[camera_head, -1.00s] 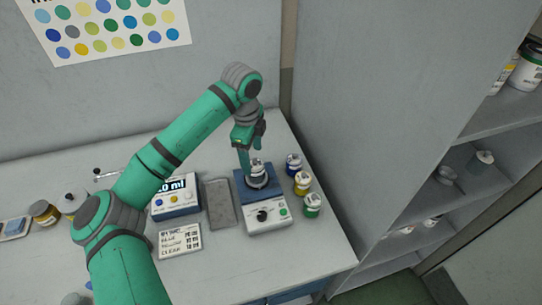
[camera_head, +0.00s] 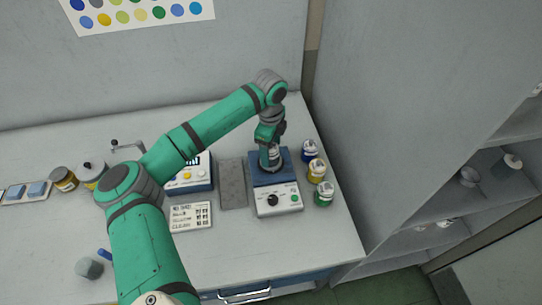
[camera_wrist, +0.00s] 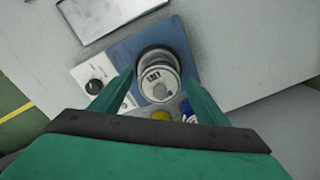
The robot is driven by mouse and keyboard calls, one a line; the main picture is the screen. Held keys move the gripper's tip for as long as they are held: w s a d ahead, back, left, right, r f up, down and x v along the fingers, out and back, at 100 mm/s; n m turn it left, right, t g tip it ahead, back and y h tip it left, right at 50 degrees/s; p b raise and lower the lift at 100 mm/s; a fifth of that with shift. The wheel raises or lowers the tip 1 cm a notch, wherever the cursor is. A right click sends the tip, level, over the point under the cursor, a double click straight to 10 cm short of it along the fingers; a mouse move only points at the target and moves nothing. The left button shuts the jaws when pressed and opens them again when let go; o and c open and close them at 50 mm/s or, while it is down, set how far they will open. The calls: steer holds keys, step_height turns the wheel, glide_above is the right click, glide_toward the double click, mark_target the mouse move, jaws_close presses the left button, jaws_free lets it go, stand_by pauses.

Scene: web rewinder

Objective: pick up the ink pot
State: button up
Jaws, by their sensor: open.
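The ink pot (camera_head: 274,165), a small jar with a pale labelled lid, stands on the blue plate of a bench device (camera_head: 278,200) with a black knob. In the wrist view the pot (camera_wrist: 158,72) shows from above on the blue plate. My gripper (camera_head: 269,150) is over the pot, pointing down. In the wrist view its two green fingers (camera_wrist: 160,82) are open, one on each side of the pot. I cannot tell whether they touch it. In the head view the fingers hide part of the pot.
Blue (camera_head: 310,151), yellow (camera_head: 316,171) and green (camera_head: 323,194) jars stand close to the device's right. A grey tray (camera_head: 232,184), a dispenser with a display (camera_head: 190,178) and a printed card (camera_head: 190,216) lie to its left. A tall grey shelf unit (camera_head: 400,130) stands at the right.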

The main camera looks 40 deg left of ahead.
steer(key=shift+f, duration=0.75)
steer(key=shift+c, duration=0.6)
steer(key=c, duration=1.2)
